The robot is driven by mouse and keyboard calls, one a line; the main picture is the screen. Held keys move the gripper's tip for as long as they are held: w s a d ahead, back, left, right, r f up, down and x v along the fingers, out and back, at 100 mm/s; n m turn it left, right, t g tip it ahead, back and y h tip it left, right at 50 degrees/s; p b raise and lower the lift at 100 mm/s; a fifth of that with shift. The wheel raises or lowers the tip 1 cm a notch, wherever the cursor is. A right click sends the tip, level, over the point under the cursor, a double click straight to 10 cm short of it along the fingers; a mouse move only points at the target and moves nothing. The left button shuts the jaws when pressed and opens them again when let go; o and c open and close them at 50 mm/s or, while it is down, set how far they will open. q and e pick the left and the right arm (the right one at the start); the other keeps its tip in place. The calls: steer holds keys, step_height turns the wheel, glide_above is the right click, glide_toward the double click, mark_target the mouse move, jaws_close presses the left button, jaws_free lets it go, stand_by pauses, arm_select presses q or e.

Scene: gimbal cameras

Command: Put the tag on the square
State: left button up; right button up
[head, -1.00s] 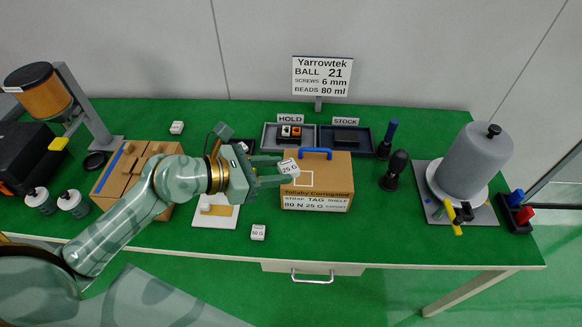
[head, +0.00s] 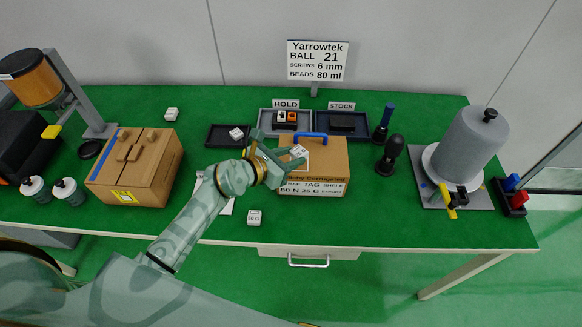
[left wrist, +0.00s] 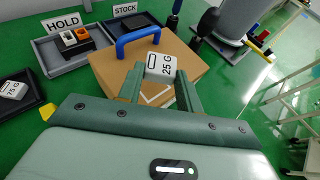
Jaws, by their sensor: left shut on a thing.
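The white tag marked 25 G (head: 299,151) is held in my left gripper (head: 294,157). In the left wrist view the tag (left wrist: 161,66) sits between the two green fingertips, its print facing the camera. The square is a white outline on the top of a brown cardboard box (head: 328,155). Part of the outline (left wrist: 156,99) shows between the fingers in the left wrist view; the tag and fingers hide the rest. The tag is over the box top, and I cannot tell whether it touches. My right gripper is not in view.
A blue handle (head: 311,136) stands up at the box's back edge. Behind it are the HOLD tray (head: 265,127) and STOCK tray (head: 364,125). Other tags lie at the front (head: 254,217) and in a dark tray (head: 236,133). A second brown box (head: 150,180) stands left.

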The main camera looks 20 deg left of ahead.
arm_select(q)
steer(key=shift+w+f, duration=0.2)
steer(key=shift+f, duration=0.1)
steer(key=f, duration=0.1)
steer(key=f+b, duration=0.2)
steer(key=f, duration=0.1)
steer(key=shift+w, duration=0.35)
steer(key=shift+r, duration=0.2)
steer(key=o, duration=1)
steer(key=shift+f, duration=0.15)
steer(key=shift+c, duration=0.2)
steer(key=shift+a+r, duration=0.1)
steer(key=shift+r, duration=0.15)
steer(key=p+v, duration=0.2)
steer(key=v, duration=1)
steer(key=shift+f, duration=0.15)
